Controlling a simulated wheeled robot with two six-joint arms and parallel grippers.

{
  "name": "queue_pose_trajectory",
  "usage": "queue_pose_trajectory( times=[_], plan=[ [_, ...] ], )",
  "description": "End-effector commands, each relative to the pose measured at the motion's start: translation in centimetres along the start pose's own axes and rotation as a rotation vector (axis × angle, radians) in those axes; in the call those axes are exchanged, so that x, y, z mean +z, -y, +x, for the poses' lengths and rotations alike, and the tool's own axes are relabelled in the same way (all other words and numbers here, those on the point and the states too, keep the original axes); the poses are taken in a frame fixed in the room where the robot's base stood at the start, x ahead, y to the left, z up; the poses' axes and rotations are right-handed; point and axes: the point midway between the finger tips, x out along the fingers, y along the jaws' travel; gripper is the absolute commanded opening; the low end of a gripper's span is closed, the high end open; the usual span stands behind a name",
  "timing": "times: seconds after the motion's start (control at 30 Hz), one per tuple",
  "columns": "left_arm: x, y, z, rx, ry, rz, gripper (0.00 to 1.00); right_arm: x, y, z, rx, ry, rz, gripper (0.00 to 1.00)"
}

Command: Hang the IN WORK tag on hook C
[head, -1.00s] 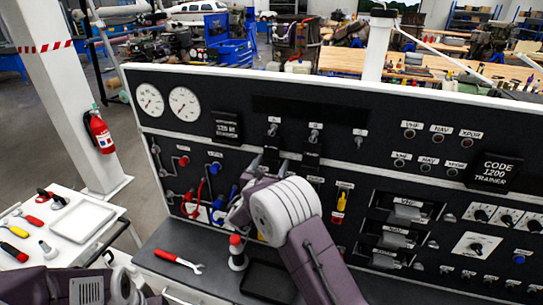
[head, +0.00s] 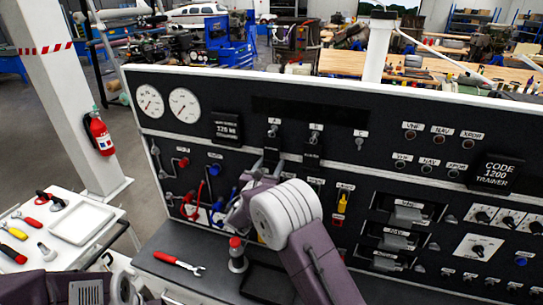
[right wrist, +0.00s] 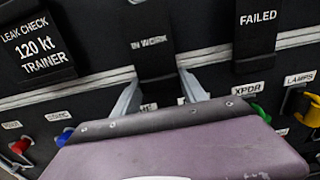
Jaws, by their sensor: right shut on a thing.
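The black IN WORK tag (right wrist: 152,42) hangs upright on the panel, below hook A (head: 273,131). My right gripper (head: 270,167) is at its lower part, shut on it, with one finger along each side edge in the right wrist view (right wrist: 160,88). The tag's lower end is partly hidden by my gripper. Hook C (head: 360,142) is at the right on the same row, with no tag on it. The FAILED tag (right wrist: 257,32) hangs to the right, below hook B (head: 315,134). My left arm shows only in part at the lower left, and its fingertips are not visible.
The LEAK CHECK placard (head: 227,128) is left of the tags. Coloured levers and switches sit on the panel below. A white tray (head: 82,223) is at the left.

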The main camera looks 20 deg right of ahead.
Motion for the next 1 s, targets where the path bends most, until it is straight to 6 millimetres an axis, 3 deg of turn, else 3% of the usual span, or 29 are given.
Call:
queue_pose_trajectory(
  times=[0.77,1.0],
  plan=[
    [0.1,0.0,0.6,0.0,0.0,0.0,0.0,0.0,0.0,-1.3,0.0,0.0,0.0,0.0],
    [0.1,0.0,1.0,0.0,0.0,0.0,0.0,-0.1,-0.1,-2.9,0.001,0.0,0.001,0.0]
  ],
)
